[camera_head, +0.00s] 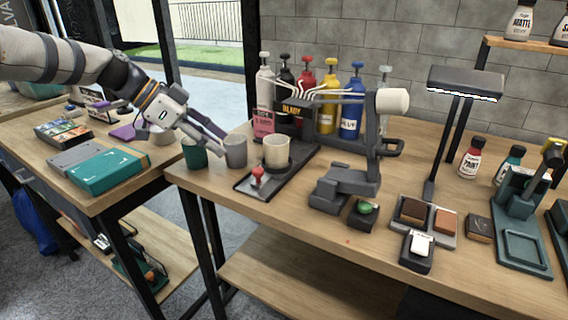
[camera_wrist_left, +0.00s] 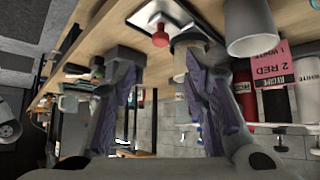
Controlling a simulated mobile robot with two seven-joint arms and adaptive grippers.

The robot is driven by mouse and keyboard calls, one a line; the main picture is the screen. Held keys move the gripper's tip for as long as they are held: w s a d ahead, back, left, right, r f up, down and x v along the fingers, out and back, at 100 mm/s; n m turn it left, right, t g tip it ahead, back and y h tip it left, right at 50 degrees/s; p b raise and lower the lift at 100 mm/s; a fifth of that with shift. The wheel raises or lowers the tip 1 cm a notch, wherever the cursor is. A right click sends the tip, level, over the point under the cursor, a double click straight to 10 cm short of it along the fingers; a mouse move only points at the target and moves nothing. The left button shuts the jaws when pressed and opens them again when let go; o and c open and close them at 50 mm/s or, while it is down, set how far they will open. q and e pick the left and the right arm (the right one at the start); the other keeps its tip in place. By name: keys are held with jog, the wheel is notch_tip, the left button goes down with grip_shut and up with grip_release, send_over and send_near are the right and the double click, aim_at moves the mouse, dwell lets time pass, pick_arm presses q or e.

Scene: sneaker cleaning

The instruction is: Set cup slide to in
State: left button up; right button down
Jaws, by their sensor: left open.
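The cup slide (camera_head: 243,185) is a dark-framed tray with a light plate at the foot of the paint dispenser (camera_head: 297,108). A red knob (camera_head: 257,172) stands at its front end; it also shows in the left wrist view (camera_wrist_left: 160,38). A beige cup (camera_head: 277,150) stands behind the knob, below the nozzles. My left gripper (camera_head: 212,136) is open and empty, left of the slide and above the grey and green cups. In the left wrist view its fingers (camera_wrist_left: 158,65) spread below the knob in the picture, apart from it. My right gripper is not in view.
A green cup (camera_head: 194,153) and a grey cup (camera_head: 235,151) stand close by at the table's left edge. Several pump bottles stand behind the dispenser. A grey stand (camera_head: 349,185) with a green button (camera_head: 365,208) is to the right. A teal box (camera_head: 106,171) lies on the left table.

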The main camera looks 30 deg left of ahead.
aim_at(257, 169)
pick_arm(q)
jog(key=b+x, duration=0.1)
jog(key=x, duration=1)
jog(key=shift+w+d, duration=0.15)
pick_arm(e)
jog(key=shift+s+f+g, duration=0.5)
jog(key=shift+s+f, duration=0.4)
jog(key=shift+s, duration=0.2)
pick_arm(q)
jog(key=shift+c, duration=0.3)
grip_shut()
